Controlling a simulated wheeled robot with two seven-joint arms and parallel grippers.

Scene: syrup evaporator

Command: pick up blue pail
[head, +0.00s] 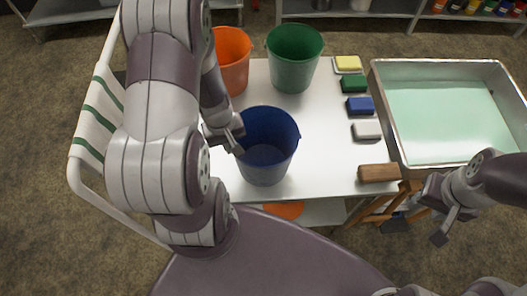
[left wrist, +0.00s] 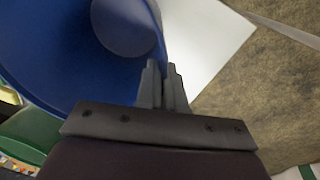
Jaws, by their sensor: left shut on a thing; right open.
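The blue pail (head: 266,163) stands upright on the white cart top, near its front edge. My left gripper (head: 236,133) is at the pail's left rim and is shut on the pail wall. In the left wrist view the pail (left wrist: 60,50) fills the upper left, and the left gripper's fingers (left wrist: 163,85) are at its rim. My right gripper (head: 447,222) is open and empty at the lower right, in front of the metal pan. My left arm hides part of the cart's left side.
An orange pail (head: 232,72) and a green pail (head: 293,62) stand behind the blue one. Yellow, green, blue and white sponges line the cart (head: 325,150) at right. A wood-handled brush (head: 379,173) lies near a metal pan (head: 440,120) of pale green liquid.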

